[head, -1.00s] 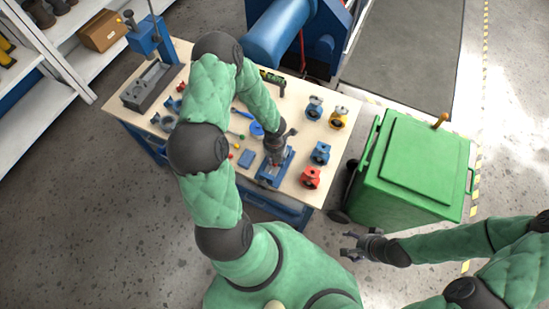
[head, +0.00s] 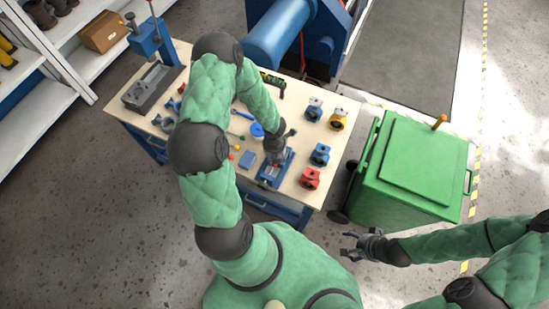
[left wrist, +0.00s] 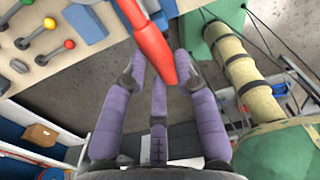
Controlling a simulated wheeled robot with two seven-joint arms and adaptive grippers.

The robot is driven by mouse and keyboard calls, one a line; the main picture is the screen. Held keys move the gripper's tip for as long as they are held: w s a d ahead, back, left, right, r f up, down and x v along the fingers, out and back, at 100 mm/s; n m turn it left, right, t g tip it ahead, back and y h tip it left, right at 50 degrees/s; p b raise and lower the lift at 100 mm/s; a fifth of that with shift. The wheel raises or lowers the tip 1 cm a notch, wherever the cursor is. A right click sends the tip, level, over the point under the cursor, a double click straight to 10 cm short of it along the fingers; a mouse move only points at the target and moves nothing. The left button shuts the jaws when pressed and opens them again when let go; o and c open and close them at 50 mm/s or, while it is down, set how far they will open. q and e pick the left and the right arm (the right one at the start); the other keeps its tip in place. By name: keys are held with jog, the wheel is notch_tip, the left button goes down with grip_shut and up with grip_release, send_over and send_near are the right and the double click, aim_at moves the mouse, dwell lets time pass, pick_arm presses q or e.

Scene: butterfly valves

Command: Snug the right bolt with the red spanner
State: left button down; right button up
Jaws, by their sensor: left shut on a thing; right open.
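A red spanner (left wrist: 150,40) shows in the left wrist view, running from the top edge down between the purple fingers. My left gripper (left wrist: 160,82) is shut on it; the gripper also shows in the head view (head: 275,157), low over a blue fixture (head: 270,180) near the table's front edge. The gripper covers part of the fixture. I cannot make out the right bolt, nor whether the spanner touches it. My right gripper (head: 350,245) is open and empty, out beyond the table's front right corner.
On the wooden table (head: 215,113), blue, yellow and red valves (head: 310,178) stand right of the fixture. A blue block (head: 246,160) and small coloured knobs lie left of it. A grey vise (head: 150,87) is at the far left. A green bin (head: 415,170) stands right of the table.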

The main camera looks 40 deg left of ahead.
pick_arm(q)
jog(key=shift+r+p, duration=2.35)
jog(key=shift+r, duration=0.2)
